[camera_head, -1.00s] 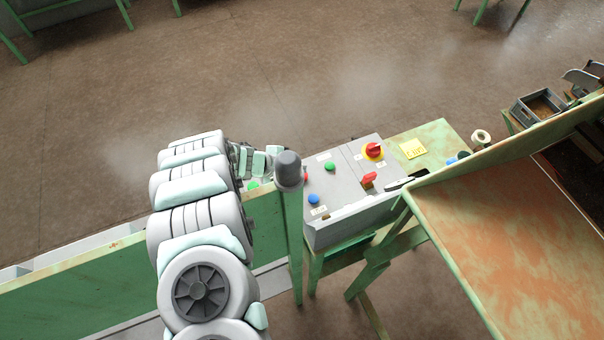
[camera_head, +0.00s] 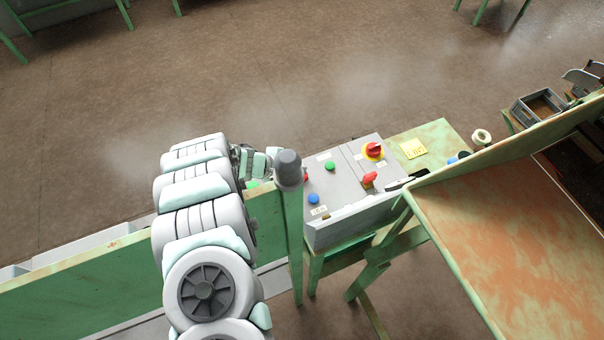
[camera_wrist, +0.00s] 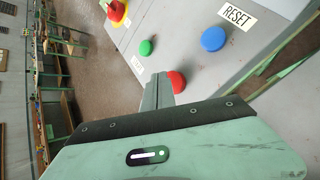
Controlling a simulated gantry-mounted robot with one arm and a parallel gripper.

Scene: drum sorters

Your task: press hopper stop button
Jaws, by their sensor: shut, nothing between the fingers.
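A round red button (camera_wrist: 177,82) sits on the grey control panel (camera_wrist: 185,20) in the wrist view. My gripper (camera_wrist: 158,90) is shut and empty, with its fingertips right beside this button; I cannot tell whether they touch it. In the head view, a sliver of the red button (camera_head: 306,177) shows just right of a grey-capped post, which hides my fingertips.
The panel also carries a green button (camera_head: 330,166), a blue button (camera_head: 313,199) labelled RESET, a red knob (camera_head: 369,178) and a red-and-yellow rotary switch (camera_head: 373,150). The green post with grey cap (camera_head: 288,170) stands close to my arm.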

